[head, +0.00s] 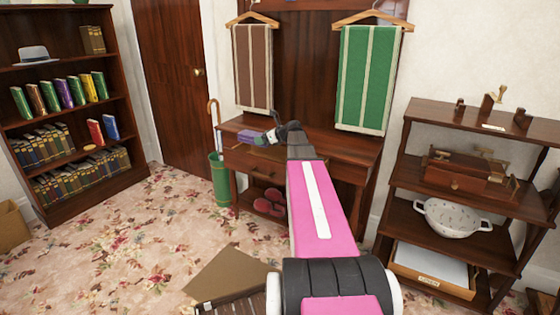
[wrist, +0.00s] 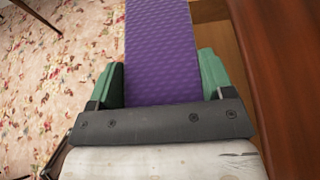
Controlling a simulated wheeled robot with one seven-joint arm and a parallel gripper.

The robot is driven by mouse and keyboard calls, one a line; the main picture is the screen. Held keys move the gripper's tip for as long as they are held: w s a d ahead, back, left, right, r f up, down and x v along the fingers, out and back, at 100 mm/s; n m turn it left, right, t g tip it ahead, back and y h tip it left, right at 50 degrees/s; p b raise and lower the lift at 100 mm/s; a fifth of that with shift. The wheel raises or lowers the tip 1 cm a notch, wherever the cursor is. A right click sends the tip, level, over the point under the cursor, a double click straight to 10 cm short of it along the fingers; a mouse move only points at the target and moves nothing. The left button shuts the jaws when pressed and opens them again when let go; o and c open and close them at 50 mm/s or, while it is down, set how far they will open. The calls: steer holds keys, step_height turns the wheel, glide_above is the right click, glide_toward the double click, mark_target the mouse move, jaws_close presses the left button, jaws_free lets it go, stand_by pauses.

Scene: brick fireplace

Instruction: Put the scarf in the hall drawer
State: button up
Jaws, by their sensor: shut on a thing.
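A purple patterned strip, which looks like the folded scarf (wrist: 160,50), lies between the two green fingers of my gripper (wrist: 160,85). My gripper is shut on it. In the head view the purple scarf (head: 251,136) shows at the left of my gripper (head: 268,137), above the left part of the dark hall table (head: 345,151). In the wrist view a lighter wooden surface (wrist: 226,38), perhaps the inside of the hall drawer, shows right of the scarf. My arm hides much of the table front, so how far the drawer is open is unclear.
Brown (head: 253,68) and green (head: 368,78) striped cloths hang on hangers above the table. A green umbrella stand (head: 219,180) stands at its left. A shelf unit (head: 440,112) is at the right, a bookcase (head: 62,105) at the left. Flat cardboard (head: 232,273) lies on the carpet.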

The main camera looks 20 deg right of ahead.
steer(key=shift+s+d+f, duration=0.65)
steer(key=shift+d+f, duration=0.55)
steer(key=shift+f, duration=0.3)
steer(key=shift+s+d+f, duration=0.65)
steer(key=shift+d+f, duration=0.55)
steer(key=shift+f, duration=0.3)
steer(key=shift+s+d+f, duration=0.65)
steer(key=shift+d+f, duration=0.55)
steer(key=shift+f, duration=0.3)
steer(key=shift+f, duration=0.6)
steer(key=o, duration=0.7)
steer(key=shift+r, duration=0.1)
steer(key=shift+r, duration=0.35)
steer(key=v, duration=1.2)
steer(key=shift+r, duration=0.25)
